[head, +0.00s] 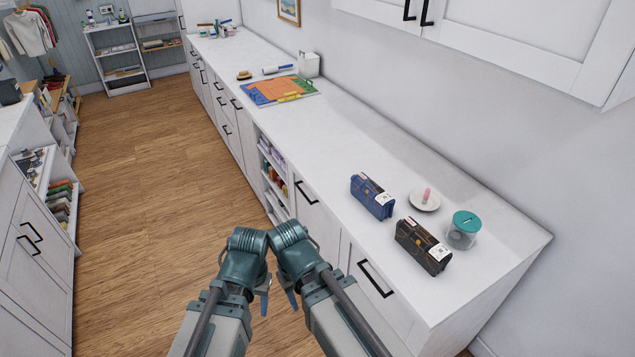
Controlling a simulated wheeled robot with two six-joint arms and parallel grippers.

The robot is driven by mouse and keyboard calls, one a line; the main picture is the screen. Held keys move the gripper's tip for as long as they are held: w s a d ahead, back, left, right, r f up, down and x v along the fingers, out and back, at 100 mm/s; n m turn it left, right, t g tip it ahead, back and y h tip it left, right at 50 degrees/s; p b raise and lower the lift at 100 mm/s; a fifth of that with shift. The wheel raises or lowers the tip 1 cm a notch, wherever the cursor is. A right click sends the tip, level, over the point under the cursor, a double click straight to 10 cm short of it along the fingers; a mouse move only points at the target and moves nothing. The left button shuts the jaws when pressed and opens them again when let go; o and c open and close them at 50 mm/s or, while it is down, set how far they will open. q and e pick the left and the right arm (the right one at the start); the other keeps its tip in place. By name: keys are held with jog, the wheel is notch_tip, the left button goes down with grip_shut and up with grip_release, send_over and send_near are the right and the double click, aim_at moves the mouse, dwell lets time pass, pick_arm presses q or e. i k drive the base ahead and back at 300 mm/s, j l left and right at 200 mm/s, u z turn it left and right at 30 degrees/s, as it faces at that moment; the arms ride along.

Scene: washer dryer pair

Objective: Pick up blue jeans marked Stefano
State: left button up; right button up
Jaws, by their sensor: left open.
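A folded blue bundle (373,196), which looks like jeans, sits on the white counter with a white tag on its top. A similar black bundle (424,246) with a white tag sits nearer, to its right. The writing on both tags is too small to read. My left gripper (264,302) is open, low in front of the counter, and nothing shows in it. My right gripper (292,300) hangs close beside it, pointing down; its jaws are too small to judge. Both are apart from the bundles, to their left.
A saucer (424,201) with a pink item and a clear jar with a teal lid (463,230) stand close to the bundles. Farther along the counter (320,130) lies a colourful board (280,90). The counter between is clear. Wood floor (150,170) is open at left.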

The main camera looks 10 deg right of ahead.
aim_at(376, 200)
jog(key=i+j+u, duration=0.3)
jog(key=i+u, duration=0.15)
jog(key=i+j+u, duration=0.1)
jog(key=i+u, duration=0.35)
jog(key=i+z, duration=0.2)
jog(key=i, duration=0.2)
jog(key=i+j+z, duration=0.2)
jog(key=i, duration=0.2)
jog(key=i+z, duration=0.15)
jog(key=z, duration=0.25)
jog(key=i+j+z, duration=0.1)
jog(key=z, duration=0.25)
jog(key=i+j+z, duration=0.15)
jog(key=z, duration=0.25)
jog(key=i+j+z, duration=0.2)
jog(key=z, duration=0.15)
jog(key=i+j+z, duration=0.15)
jog(key=z, duration=0.35)
jog(key=i+j+z, duration=0.15)
jog(key=z, duration=0.35)
jog(key=j+z, duration=0.3)
jog(key=z, duration=0.2)
jog(key=j+z, duration=0.3)
jog(key=z, duration=0.2)
jog(key=j+z, duration=0.6)
jog(key=j, duration=0.15)
